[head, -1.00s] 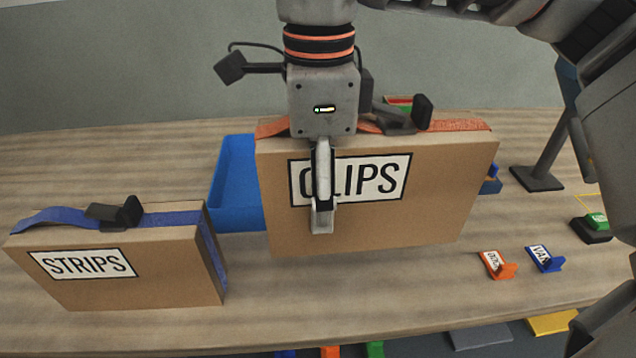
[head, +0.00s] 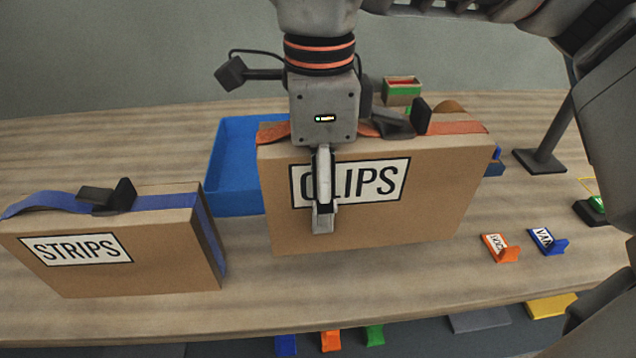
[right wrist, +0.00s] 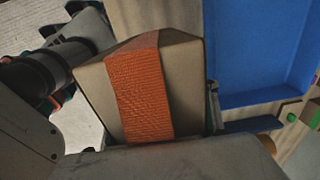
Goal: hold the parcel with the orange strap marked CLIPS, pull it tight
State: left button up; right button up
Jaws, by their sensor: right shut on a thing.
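The parcel marked CLIPS (head: 420,215) is a brown box near the middle of the head view. Its orange strap (head: 455,127) runs along the top, with a black buckle (head: 395,122) standing on it. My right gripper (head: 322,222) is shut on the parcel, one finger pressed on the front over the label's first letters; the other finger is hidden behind. The right wrist view shows the orange strap (right wrist: 140,95) flat across the box. I cannot tell whether the parcel touches the table. My left gripper is not in view.
A parcel marked STRIPS (head: 150,265) with a blue strap stands at left. A blue tray (head: 235,200) lies behind the parcels. Orange (head: 500,248) and blue (head: 547,241) tags lie at right, near a dark stand (head: 540,160). The table's front strip is clear.

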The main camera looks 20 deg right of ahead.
aim_at(320, 237)
jog(key=shift+f+b, duration=1.35)
jog(key=shift+f, duration=3)
jog(key=shift+s+f, duration=0.15)
jog(key=shift+f, duration=0.2)
jog(key=o, duration=1.7)
jog(key=shift+o, duration=0.2)
jog(key=shift+r, duration=0.15)
